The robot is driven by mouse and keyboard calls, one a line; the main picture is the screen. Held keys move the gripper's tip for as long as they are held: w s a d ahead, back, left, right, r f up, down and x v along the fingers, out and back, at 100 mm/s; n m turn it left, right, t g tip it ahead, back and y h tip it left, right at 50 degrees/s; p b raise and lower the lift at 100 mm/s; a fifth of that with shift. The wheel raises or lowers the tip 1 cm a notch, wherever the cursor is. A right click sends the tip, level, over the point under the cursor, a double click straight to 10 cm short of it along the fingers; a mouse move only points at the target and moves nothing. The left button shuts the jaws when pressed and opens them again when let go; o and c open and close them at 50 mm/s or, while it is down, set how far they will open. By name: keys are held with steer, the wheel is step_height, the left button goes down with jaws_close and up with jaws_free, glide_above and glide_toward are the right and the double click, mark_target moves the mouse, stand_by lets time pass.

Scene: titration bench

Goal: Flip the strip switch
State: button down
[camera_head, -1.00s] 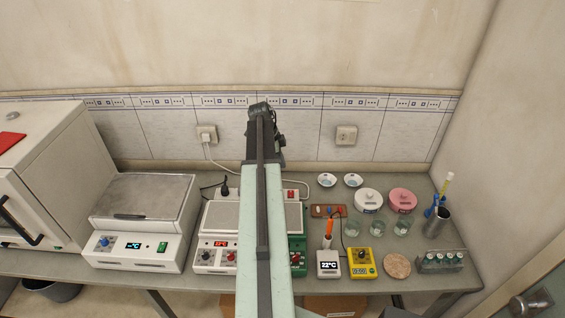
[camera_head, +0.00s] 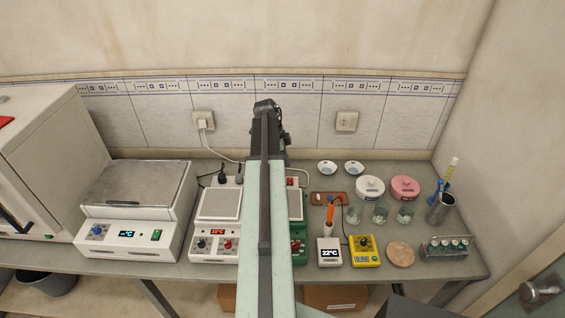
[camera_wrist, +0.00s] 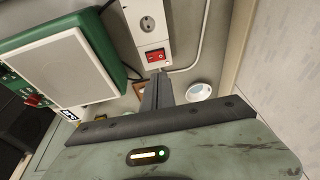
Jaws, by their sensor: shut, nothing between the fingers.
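The white power strip (camera_wrist: 152,25) with a round socket shows at the top of the wrist view. Its red rocker switch (camera_wrist: 155,55) sits at the strip's near end. In the head view the red switch (camera_head: 291,181) shows just right of my arm, and most of the strip is hidden behind the arm. My gripper (camera_wrist: 158,76) is shut and empty, its dark fingers pointing toward the switch. The fingertips appear just below the switch in the wrist view; I cannot tell whether they touch the strip.
A green stirrer (camera_wrist: 65,65) stands left of the strip in the wrist view. A white dish (camera_wrist: 198,92) lies right of the fingers. A white cable (camera_wrist: 200,45) runs beside the strip. Glass beakers (camera_head: 380,215) and lidded jars (camera_head: 370,187) stand farther right.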

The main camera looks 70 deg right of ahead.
mark_target(290, 179)
steer(key=b+x, duration=0.4)
steer(key=x, duration=0.1)
steer(key=w+b+x, duration=0.1)
steer(key=b+x, duration=0.1)
steer(key=shift+f, duration=0.55)
